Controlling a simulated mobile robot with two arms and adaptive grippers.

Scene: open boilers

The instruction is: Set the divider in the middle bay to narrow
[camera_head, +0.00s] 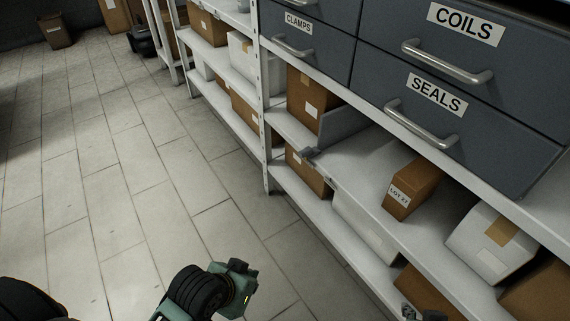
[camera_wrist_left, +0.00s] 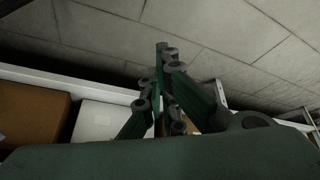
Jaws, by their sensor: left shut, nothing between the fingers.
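A grey divider plate (camera_head: 345,124) stands upright on the middle shelf (camera_head: 352,172) of the near bay in the head view. A dark clamp or knob (camera_head: 311,153) sits at its front end, by the shelf's front edge.
Dark drawers labelled SEALS (camera_head: 436,95), COILS and CLAMPS hang above the shelf. A white box (camera_head: 491,243) stands farther right. A shelf post (camera_head: 263,95) rises left of the divider. The tiled floor (camera_head: 130,180) in front is clear.

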